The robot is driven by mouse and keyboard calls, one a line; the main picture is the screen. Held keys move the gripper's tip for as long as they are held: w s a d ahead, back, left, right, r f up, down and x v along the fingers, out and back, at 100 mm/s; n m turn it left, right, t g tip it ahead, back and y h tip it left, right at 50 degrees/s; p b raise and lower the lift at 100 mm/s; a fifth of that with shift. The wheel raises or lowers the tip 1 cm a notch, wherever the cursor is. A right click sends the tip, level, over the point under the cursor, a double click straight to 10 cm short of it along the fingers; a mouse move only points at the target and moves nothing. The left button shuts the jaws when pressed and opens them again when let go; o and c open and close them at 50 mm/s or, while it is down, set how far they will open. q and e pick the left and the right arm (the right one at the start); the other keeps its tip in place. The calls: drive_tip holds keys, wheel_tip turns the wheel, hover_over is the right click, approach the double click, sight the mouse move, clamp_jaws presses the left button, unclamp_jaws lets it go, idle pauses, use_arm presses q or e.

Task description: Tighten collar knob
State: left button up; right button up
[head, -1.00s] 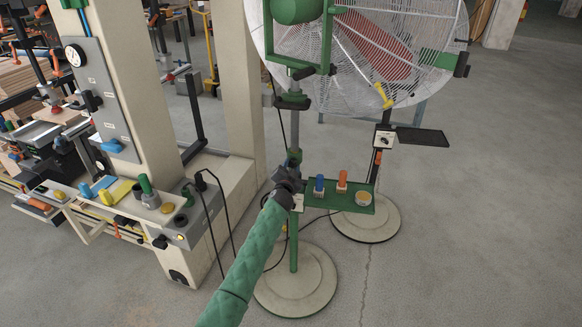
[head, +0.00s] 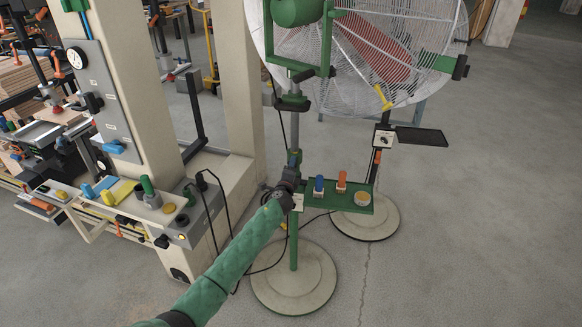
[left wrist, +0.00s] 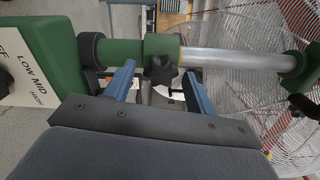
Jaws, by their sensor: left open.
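The collar knob (left wrist: 160,68) is a black star-shaped knob on a green collar (left wrist: 128,50) around the fan stand's grey pole (left wrist: 222,59), seen in the left wrist view. My left gripper (left wrist: 158,76) is open, its two blue fingers on either side of the knob in the picture. I cannot tell whether they touch it or how deep it sits between them. In the head view my left gripper (head: 290,172) is at the pole, just left of the green tray, and hides the knob.
A green tray (head: 330,207) with blue and orange items is fixed beside the pole. The caged fan (head: 370,60) is above, and round bases (head: 293,280) stand on the floor. A labelled green box (left wrist: 40,60) is close at left in the wrist view. A column (head: 125,70) stands left.

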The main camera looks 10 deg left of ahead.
use_arm(q)
drive_tip(key=s+p, duration=0.1)
drive_tip(key=s, duration=0.5)
drive_tip(key=shift+s+d, duration=0.2)
drive_tip(key=shift+s, duration=0.1)
